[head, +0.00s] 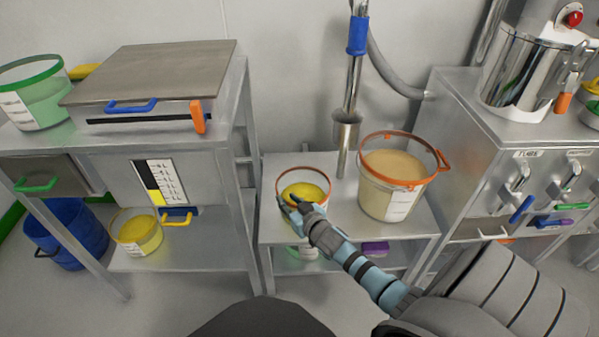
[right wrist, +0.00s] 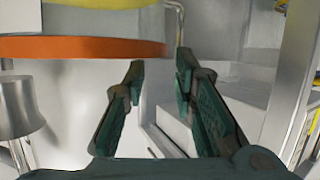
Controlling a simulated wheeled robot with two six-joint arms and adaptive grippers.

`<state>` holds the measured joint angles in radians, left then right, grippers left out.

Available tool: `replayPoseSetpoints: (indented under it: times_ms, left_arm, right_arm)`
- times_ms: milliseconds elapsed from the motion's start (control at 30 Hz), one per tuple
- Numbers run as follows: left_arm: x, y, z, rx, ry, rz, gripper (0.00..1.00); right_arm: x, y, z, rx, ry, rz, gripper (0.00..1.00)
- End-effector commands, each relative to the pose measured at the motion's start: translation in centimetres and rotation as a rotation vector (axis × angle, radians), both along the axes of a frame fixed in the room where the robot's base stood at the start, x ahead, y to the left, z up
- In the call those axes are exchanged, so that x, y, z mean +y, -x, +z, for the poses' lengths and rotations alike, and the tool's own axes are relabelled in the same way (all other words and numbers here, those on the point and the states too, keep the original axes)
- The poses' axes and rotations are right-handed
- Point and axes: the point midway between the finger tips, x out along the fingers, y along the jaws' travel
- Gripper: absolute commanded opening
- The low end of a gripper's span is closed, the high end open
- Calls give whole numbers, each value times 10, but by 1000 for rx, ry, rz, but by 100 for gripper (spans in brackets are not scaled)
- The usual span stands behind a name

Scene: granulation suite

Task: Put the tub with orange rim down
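The tub with orange rim (head: 318,174) is a small clear tub with yellow contents. It is at the front left of the middle bench (head: 405,238). My right gripper (head: 290,203) is at its near left rim, one finger inside and one outside, shut on the wall. In the right wrist view the orange rim (right wrist: 80,48) runs to the fingertips of my right gripper (right wrist: 160,65). My gripper hides much of the tub's body, and I cannot tell whether its base touches the bench. My left gripper is not in view.
A larger orange-rimmed bucket (head: 388,200) with beige contents stands to the right on the bench. A steel pipe with a cup (head: 347,128) stands behind. A cabinet with handles (head: 500,165) is on the right, a steel unit (head: 150,65) on the left.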

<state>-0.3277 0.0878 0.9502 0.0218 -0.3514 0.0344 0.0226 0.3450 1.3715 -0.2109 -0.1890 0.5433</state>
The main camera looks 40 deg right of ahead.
Motion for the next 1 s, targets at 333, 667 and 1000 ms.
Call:
replayPoseSetpoints:
  times_ms: [333, 667, 1000]
  left_arm:
    - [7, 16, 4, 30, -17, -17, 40]
    - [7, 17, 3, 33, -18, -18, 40]
    - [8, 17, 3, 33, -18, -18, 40]
  right_arm:
    - [12, 71, 24, 0, 1, 0, 25]
    - [10, 95, -19, 106, 6, -23, 25]
    - [80, 331, -272, 889, -32, 38, 25]
